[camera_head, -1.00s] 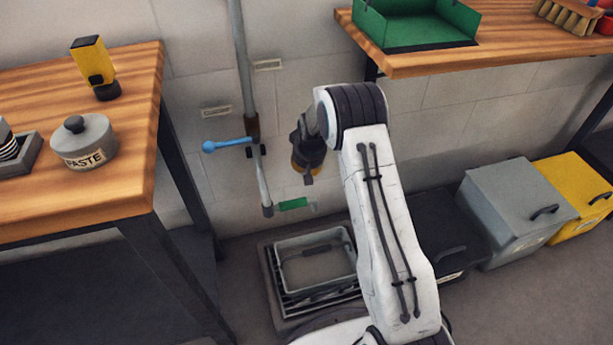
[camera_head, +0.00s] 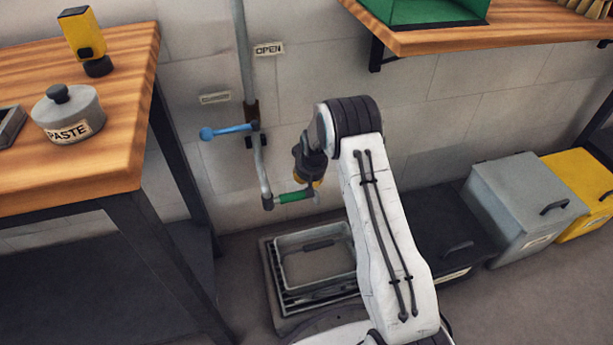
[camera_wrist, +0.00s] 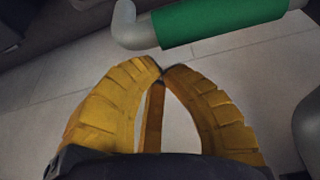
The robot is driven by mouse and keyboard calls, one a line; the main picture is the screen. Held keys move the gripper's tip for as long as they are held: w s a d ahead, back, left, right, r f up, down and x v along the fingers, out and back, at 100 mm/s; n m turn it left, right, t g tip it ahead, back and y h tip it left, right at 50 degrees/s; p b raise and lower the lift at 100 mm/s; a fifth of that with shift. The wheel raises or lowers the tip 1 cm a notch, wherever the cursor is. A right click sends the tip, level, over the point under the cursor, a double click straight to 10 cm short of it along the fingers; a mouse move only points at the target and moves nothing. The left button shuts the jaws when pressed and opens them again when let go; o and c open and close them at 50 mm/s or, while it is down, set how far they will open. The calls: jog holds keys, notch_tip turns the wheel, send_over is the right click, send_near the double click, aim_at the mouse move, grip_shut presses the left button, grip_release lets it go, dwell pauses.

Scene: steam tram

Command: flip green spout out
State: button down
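The green spout (camera_head: 295,196) is a green sleeve on a grey bent pipe end, low on the wall pipe. In the wrist view its green sleeve (camera_wrist: 215,18) lies across the top, with bare grey pipe at its left end. My gripper (camera_wrist: 162,73) has yellow ribbed fingers whose tips meet, with nothing seen held between them. The tips appear just short of the green sleeve in that view; no contact shows. In the head view my gripper (camera_head: 312,182) is beside the spout's right end, partly hidden by my dark wrist.
A grey basin (camera_head: 278,243) stands on the floor below. A wooden table (camera_head: 128,95) is at left, a shelf (camera_head: 520,38) at upper right, and a grey bin (camera_head: 520,205) at right.

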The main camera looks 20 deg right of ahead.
jog(key=shift+s+f, duration=0.1)
jog(key=shift+s, duration=0.35)
